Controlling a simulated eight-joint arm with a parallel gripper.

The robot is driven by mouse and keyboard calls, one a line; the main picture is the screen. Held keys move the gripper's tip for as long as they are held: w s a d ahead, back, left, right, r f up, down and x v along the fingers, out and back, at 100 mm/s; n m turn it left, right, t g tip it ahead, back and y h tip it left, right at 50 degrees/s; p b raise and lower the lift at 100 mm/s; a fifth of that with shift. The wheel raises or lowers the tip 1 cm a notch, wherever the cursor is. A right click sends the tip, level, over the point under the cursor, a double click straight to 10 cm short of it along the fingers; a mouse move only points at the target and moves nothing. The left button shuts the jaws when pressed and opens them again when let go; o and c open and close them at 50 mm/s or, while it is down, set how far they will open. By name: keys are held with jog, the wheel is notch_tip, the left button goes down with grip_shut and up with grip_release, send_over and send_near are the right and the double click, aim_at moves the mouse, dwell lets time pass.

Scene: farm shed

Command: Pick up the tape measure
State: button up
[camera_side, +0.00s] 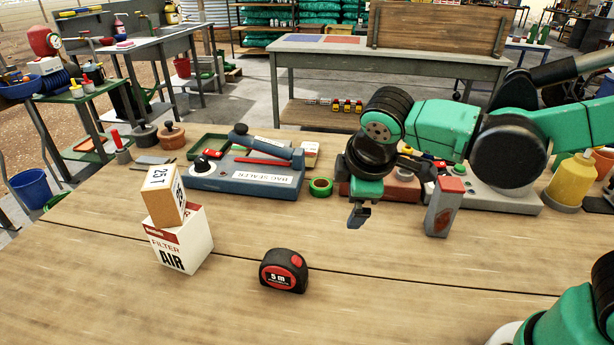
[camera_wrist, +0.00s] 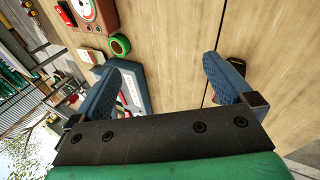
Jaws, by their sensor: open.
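The tape measure (camera_side: 284,270) is black with a red face marked "5 m". It stands on the wooden bench in the front middle of the side view. In the wrist view a dark piece that looks like the tape measure (camera_wrist: 238,63) shows past the right finger, which hides most of it. My gripper (camera_side: 359,214) is above the bench, behind and to the right of the tape measure and apart from it. In the wrist view my gripper (camera_wrist: 168,82) has its two blue fingers spread wide, with only bench and the sealer's edge between them.
A small box (camera_side: 161,199) sits on an air filter box (camera_side: 182,243) left of the tape measure. A bag sealer (camera_side: 245,178), green tape roll (camera_side: 320,187) and grey block with red top (camera_side: 443,208) stand behind.

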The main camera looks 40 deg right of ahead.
aim_at(279, 273)
jog(key=a+f+n+h, duration=0.1)
jog(key=a+n, duration=0.2)
jog(key=w+a+f+n+h, duration=0.1)
jog(key=a+n+h, duration=0.1)
jog(key=a+n, duration=0.1)
jog(key=w+a+f+n+t+h, duration=0.1)
jog(key=a+n, duration=0.2)
jog(key=shift+a+f+n, duration=0.1)
jog(key=shift+f+n, duration=0.2)
jog(key=shift+f, duration=0.1)
jog(key=s+a+f+n+t+h, duration=0.1)
jog(key=a+n, duration=0.1)
jog(key=s+a+f+n+t+h, duration=0.1)
jog(key=a+f+n, duration=0.1)
jog(key=s+a+f+n+h, duration=0.1)
jog(key=a, duration=0.1)
jog(key=shift+s+a+f+n+t, duration=0.2)
jog(key=shift+s+a+n+t, duration=0.2)
jog(key=shift+s+f, duration=0.1)
jog(key=shift+f, duration=0.05)
jog(key=shift+w+d+f+h, duration=0.15)
jog(key=shift+w+d+h, duration=0.05)
jog(key=shift+d+h, duration=0.1)
jog(key=shift+x, duration=2.35)
jog(key=shift+a, duration=0.1)
jog(key=c, duration=1.2)
